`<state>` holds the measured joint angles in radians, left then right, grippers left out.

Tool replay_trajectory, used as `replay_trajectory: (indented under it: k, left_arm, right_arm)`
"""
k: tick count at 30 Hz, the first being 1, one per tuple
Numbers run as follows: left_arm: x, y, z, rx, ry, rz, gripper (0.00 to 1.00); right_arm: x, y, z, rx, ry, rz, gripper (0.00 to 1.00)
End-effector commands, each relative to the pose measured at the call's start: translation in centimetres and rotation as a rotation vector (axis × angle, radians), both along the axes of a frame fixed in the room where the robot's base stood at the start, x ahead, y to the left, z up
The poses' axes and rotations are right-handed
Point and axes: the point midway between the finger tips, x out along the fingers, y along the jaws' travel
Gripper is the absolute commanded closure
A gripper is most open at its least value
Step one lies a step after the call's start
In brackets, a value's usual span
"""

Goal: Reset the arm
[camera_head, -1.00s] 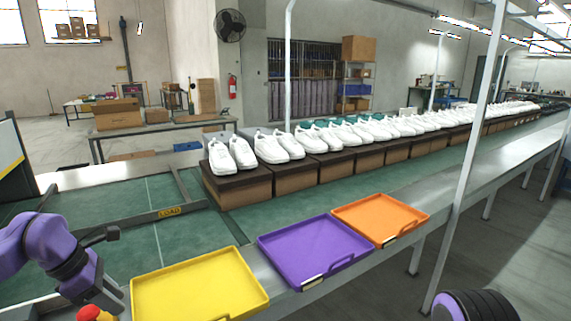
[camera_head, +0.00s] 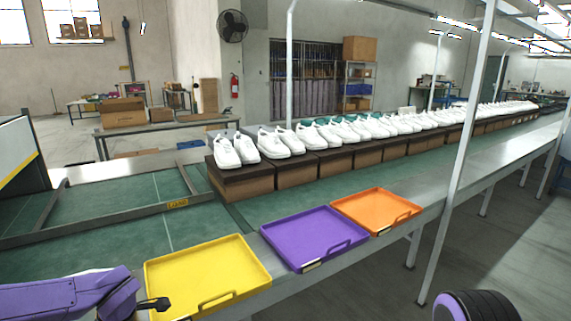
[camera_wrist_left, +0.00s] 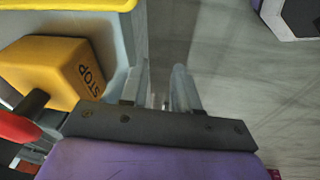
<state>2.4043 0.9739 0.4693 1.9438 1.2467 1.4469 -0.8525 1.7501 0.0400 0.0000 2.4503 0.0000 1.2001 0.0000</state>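In the left wrist view my left gripper (camera_wrist_left: 160,90) points down past the metal edge of the line toward the grey floor. Its two fingers stand apart with nothing between them. A yellow stop-button box (camera_wrist_left: 62,72) with a red button is just left of the fingers. Of my right arm only a purple and black part (camera_head: 477,306) shows at the lower right; its gripper is out of view.
Yellow (camera_head: 160,270), purple (camera_head: 315,235) and orange (camera_head: 377,209) trays sit empty along the near edge of the line. White shoes (camera_head: 280,142) stand on a row of brown boxes (camera_head: 297,174) behind. A white post (camera_head: 460,160) rises at the right.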

Motion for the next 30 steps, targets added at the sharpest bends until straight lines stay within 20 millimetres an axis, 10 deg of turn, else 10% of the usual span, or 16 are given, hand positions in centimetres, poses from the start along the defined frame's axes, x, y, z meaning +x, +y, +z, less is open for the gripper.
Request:
replay_trajectory:
  k: [7, 13, 17, 30]
  left_arm:
    - [-6.3, -0.5, -10.9, 0.434, 0.067, -0.436, 0.70]
    - [-18.3, -4.2, -19.3, 0.427, 0.107, -1.094, 0.70]
    - [-23.6, -5.6, -20.8, 0.312, 0.142, -1.288, 0.70]
    - [-23.9, -5.6, -20.9, 0.306, 0.143, -1.298, 0.70]
  right_arm:
    - [0.0, 0.0, 0.0, 0.000, 0.000, 0.000, 0.00]
    - [0.0, 0.0, 0.0, 0.000, 0.000, 0.000, 0.00]
    - [0.0, 0.0, 0.0, 0.000, 0.000, 0.000, 0.00]
    - [0.0, 0.0, 0.0, 0.000, 0.000, 0.000, 0.00]
